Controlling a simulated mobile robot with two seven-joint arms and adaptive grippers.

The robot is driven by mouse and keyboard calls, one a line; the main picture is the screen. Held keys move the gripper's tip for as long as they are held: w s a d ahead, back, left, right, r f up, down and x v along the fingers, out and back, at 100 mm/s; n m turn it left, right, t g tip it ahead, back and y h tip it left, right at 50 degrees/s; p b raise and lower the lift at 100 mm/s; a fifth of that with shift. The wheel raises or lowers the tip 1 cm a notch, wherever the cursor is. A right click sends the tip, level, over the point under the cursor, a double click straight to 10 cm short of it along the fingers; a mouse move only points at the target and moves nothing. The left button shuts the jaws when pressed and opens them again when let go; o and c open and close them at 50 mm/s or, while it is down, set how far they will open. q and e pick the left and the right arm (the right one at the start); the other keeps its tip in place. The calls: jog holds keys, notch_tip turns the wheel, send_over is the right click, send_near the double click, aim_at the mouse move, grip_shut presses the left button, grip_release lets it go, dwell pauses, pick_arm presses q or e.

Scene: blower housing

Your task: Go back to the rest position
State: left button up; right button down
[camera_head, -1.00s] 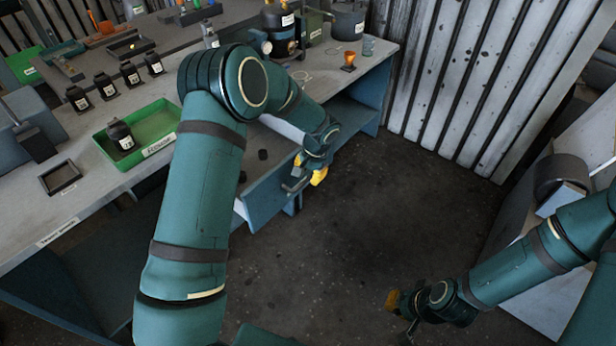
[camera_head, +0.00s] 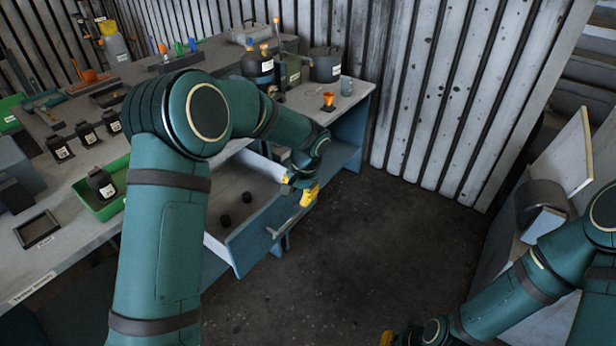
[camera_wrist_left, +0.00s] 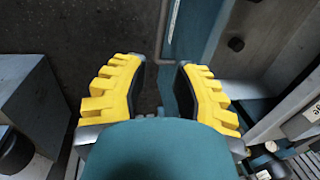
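My left gripper (camera_head: 308,194) with yellow fingers is by the right end of an open drawer (camera_head: 262,226) under the workbench. In the left wrist view my left gripper (camera_wrist_left: 158,78) is open, with an empty gap between its fingertips. The drawer's bar handle (camera_wrist_left: 168,30) shows beyond the fingertips and seems apart from them. My right gripper (camera_head: 390,339) is at the bottom edge of the head view, mostly cut off, so its fingers cannot be read.
Two small black pieces (camera_head: 235,208) lie in the drawer. The workbench (camera_head: 72,241) holds a green tray (camera_head: 112,207) with a black bottle, several more bottles and an orange cup (camera_head: 328,101). A ribbed metal wall (camera_head: 440,100) stands behind. The dark floor (camera_head: 370,255) between my arms is clear.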

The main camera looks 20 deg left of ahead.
pick_arm(q)
jog(key=s+d+f+n+h, duration=0.1)
jog(key=s+d+f+h, duration=0.15)
jog(key=s+f, duration=0.3)
jog(key=s+d+f+h, duration=0.2)
jog(key=s+d+f, duration=0.2)
jog(key=f, duration=0.2)
jog(key=s+d+f+n, duration=0.1)
jog(key=s+f+n, duration=0.1)
jog(key=s, duration=0.6)
jog(key=s+d+f+n+t+h, duration=0.1)
jog(key=s+f, duration=0.3)
jog(key=s, duration=0.4)
jog(key=shift+d+n, duration=0.6)
jog(key=shift+n, duration=0.2)
jog(key=shift+w, duration=0.1)
